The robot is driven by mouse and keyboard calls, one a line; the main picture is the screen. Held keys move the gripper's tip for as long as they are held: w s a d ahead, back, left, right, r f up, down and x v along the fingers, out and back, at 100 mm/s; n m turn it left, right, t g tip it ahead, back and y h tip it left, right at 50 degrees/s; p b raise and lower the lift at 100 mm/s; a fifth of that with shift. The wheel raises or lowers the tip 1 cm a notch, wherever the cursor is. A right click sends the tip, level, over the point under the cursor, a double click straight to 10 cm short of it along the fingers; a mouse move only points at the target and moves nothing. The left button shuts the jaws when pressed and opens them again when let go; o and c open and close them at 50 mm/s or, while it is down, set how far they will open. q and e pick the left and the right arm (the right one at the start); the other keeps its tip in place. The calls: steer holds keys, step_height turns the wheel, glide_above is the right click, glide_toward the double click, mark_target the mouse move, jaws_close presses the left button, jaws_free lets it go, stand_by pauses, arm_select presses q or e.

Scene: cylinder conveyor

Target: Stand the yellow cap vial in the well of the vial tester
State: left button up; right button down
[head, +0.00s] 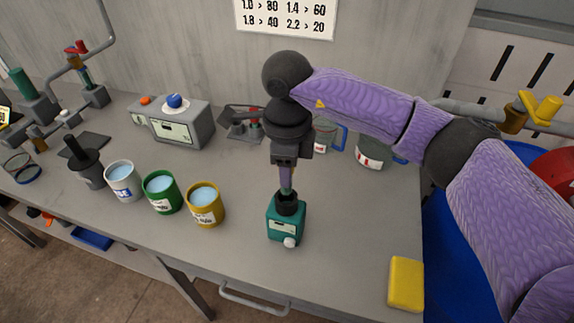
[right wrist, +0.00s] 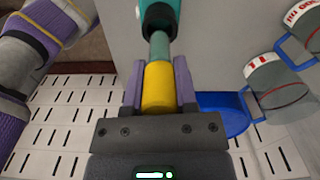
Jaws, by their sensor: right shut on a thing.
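The vial tester (head: 286,222) is a small teal box with a dark round well on top and a white knob in front, standing near the table's front edge. My right gripper (head: 287,184) points down directly above it. In the right wrist view, my right gripper (right wrist: 158,92) is shut on the yellow cap (right wrist: 158,88) of the vial. The greenish glass body (right wrist: 159,46) runs from the cap to the dark well of the teal tester (right wrist: 152,10). Its lower end is at the well mouth or inside; I cannot tell how deep. My left gripper is not in view.
White (head: 123,182), green (head: 162,193) and yellow (head: 206,205) cups stand left of the tester. A grey box (head: 182,128) with a blue knob is behind them. Beakers (head: 372,154) stand behind my right arm. A yellow block (head: 406,284) lies at the front right.

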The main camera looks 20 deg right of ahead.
steer(key=shift+f, duration=0.1)
steer(key=shift+f+b, duration=0.8)
steer(key=shift+f, duration=0.15)
steer(key=shift+f+b, duration=0.65)
steer(key=shift+f, duration=0.55)
steer(key=shift+f+b, duration=0.1)
steer(key=shift+b, duration=0.2)
steer(key=shift+c, duration=1.6)
jaws_free()
